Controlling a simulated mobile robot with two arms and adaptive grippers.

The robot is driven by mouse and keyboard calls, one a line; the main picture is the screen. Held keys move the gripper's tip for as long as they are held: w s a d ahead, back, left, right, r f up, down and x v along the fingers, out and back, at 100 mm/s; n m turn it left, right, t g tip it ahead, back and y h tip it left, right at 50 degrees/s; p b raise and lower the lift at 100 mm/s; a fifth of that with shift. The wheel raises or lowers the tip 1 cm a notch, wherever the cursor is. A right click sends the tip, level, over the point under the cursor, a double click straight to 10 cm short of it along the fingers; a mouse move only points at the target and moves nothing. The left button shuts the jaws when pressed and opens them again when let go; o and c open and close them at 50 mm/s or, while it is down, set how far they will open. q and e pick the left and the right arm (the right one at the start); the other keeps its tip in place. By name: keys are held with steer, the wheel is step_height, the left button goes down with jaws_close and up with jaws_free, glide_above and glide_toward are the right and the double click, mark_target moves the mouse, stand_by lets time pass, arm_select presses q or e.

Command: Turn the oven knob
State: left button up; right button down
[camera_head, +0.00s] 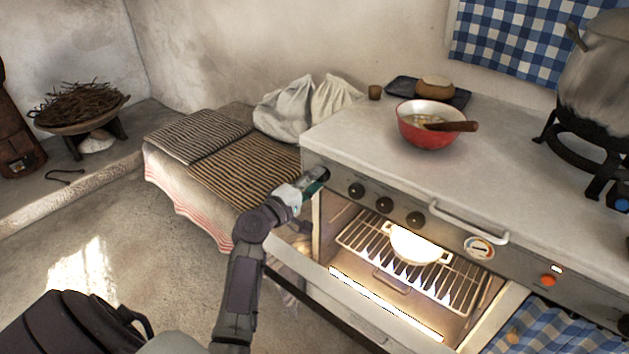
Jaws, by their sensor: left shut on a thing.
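The oven's grey control panel (450,237) runs along the front below the worktop. Three black knobs show on it: one at the left (356,189), one in the middle (384,204) and one at the right (415,219). My left gripper (316,180) is at the panel's far left end, left of these knobs, and is shut on a knob there. The gripper hides most of that knob, so its setting cannot be seen. My right gripper is not in view.
The lit oven stands open, with a white pot (416,246) on its rack (365,243). A rail handle (470,222) juts from the front. A red bowl (425,137) with a wooden spoon sits on the worktop (365,130). A cloth-covered bench (190,205) stands left of the oven.

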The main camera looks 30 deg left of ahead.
arm_select(q)
steer(key=o, duration=1.1)
steer(key=shift+o, duration=0.2)
steer(key=s+a, duration=0.1)
steer(key=s, duration=1.1)
